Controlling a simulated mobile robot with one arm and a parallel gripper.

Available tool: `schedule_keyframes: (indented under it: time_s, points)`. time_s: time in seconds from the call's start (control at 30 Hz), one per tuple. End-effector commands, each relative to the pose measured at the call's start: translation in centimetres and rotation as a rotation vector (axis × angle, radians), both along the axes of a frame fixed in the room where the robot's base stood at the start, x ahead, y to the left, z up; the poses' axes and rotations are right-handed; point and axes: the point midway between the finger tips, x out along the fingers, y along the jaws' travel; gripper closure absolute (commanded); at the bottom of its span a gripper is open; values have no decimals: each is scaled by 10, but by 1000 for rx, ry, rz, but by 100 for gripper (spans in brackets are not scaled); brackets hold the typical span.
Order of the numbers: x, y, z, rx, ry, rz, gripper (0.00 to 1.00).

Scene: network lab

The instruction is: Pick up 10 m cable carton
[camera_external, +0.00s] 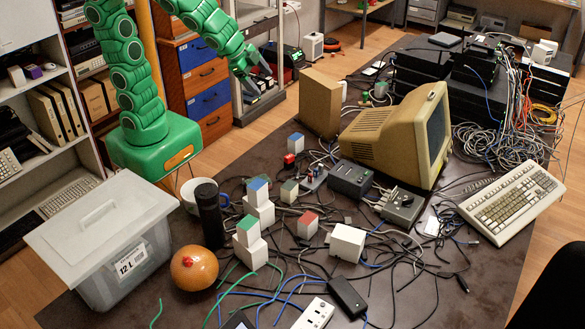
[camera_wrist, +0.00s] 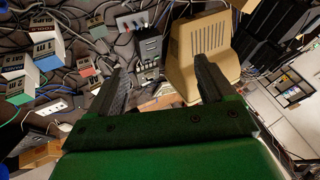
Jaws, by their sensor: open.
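Several small white cartons with coloured tops lie on the dark table in the external view. They include a blue-topped stack (camera_external: 258,202), a green-topped stack (camera_external: 249,243), a red-topped carton (camera_external: 307,225) and a plain white carton (camera_external: 347,243). Their printed labels are too small to read, so I cannot tell which is the 10 m cable carton. Labelled cartons (camera_wrist: 43,50) also show at the left of the wrist view. My gripper (camera_external: 258,82) is raised beyond the table's far left side, open and empty. Its two fingers stand apart in the wrist view (camera_wrist: 160,84).
A beige monitor (camera_external: 392,130), a tan box (camera_external: 320,103) and grey devices (camera_external: 351,179) stand mid-table. A lidded bin (camera_external: 125,265), black cylinder (camera_external: 210,215) and orange ball (camera_external: 194,268) stand left of the cartons. Loose cables surround the cartons; a keyboard (camera_external: 510,200) lies right.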

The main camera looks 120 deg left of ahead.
Motion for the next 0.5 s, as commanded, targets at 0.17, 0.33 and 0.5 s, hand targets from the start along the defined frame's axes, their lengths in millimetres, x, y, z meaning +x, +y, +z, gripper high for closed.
schedule_keyframes:
  time_s: [0.17,0.33,0.5]
  points:
    - [69,39,19,109,-126,-51,18]
    - [129,65,31,187,-229,-133,18]
    - [188,79,38,243,-321,-241,18]
